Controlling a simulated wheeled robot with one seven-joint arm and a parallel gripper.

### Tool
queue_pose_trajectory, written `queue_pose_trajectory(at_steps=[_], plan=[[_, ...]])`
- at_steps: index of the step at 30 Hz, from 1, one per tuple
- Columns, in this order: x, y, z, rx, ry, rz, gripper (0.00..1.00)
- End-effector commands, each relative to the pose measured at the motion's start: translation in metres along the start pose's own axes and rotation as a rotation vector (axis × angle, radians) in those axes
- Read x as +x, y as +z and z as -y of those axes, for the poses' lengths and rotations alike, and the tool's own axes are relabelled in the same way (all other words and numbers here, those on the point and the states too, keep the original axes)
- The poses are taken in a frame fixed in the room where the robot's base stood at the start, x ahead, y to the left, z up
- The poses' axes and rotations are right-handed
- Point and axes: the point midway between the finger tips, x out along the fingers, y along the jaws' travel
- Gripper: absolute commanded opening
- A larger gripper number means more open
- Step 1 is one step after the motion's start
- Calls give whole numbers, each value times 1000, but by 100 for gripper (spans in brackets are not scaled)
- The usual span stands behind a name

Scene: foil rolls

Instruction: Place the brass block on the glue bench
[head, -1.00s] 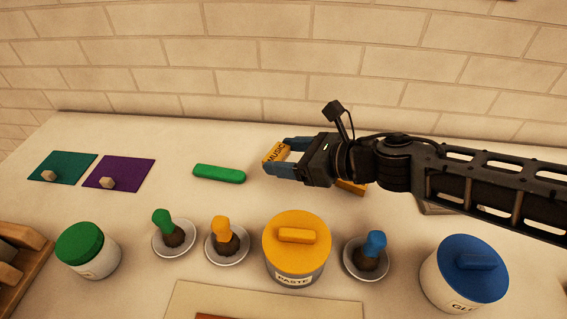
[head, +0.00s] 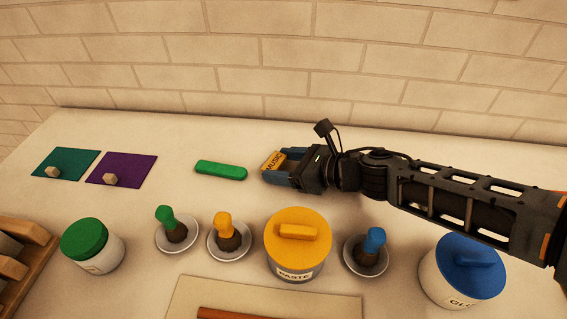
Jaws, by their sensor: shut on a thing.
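My gripper (head: 279,168) is shut on a small yellow-orange block marked MUSIC (head: 272,161), held between its blue fingers over the back middle of the table. Its label faces up, and part of it is hidden by the fingers. I cannot tell whether this is the brass block. Two small beige blocks also show, one on the teal mat (head: 66,159) and one on the purple mat (head: 130,163). No surface is marked as the glue bench. A blue-lidded jar (head: 430,284) with a partly cut-off label beginning GLU stands at the right.
A green bar (head: 220,170) lies left of the gripper. Along the front stand a green-lidded jar (head: 106,252), a yellow-lidded PASTE jar (head: 297,268) and several knobbed brushes on saucers (head: 243,250). A pale board (head: 240,290) lies front centre, a wooden rack (head: 48,262) front left.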

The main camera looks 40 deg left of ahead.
Motion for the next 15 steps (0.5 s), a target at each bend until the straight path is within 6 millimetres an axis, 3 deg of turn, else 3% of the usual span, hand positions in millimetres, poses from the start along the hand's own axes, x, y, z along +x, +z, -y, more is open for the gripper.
queue_pose_trajectory(at_steps=[2,3,10,15], plan=[[1,-3,0,1,0,2,21],[1,-2,0,1,0,0,72],[1,-2,0,1,0,0,93],[1,-2,0,0,0,0,93]])
